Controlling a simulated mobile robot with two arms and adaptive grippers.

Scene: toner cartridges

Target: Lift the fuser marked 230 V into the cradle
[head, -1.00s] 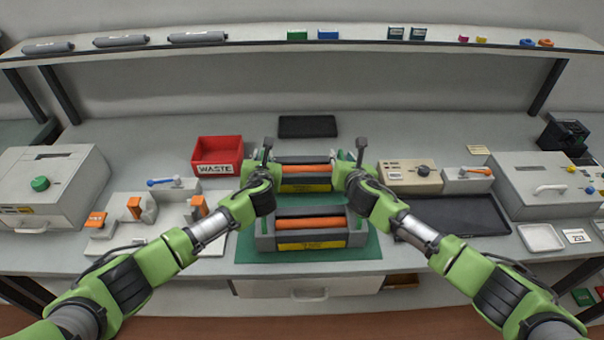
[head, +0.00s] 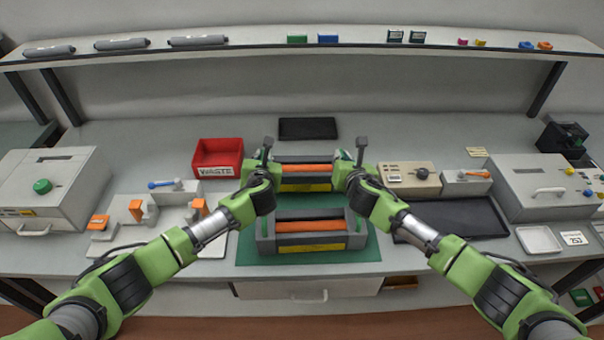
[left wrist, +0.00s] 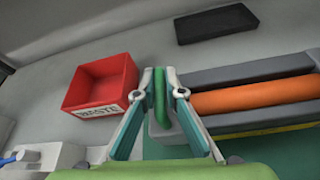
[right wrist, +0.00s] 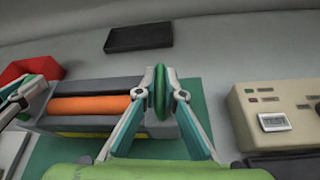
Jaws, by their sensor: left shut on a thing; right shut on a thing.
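The rear fuser (head: 307,173), with an orange roller, grey ends and a yellow label, sits behind a similar front fuser (head: 308,225) on a green mat (head: 250,256). The labels are too small to read, so I cannot tell which is 230 V. My left gripper (head: 263,158) is shut on the rear fuser's left green handle (left wrist: 160,95). My right gripper (head: 358,160) is shut on its right green handle (right wrist: 160,92). Whether the rear fuser is raised is unclear. I cannot make out which thing is the cradle.
A red WASTE bin (head: 218,157) stands left of the rear fuser. A black tray (head: 307,128) lies behind it. A beige tester (head: 408,180) stands to the right, with a dark tray (head: 455,217) in front of it. A shelf (head: 250,40) runs above the back.

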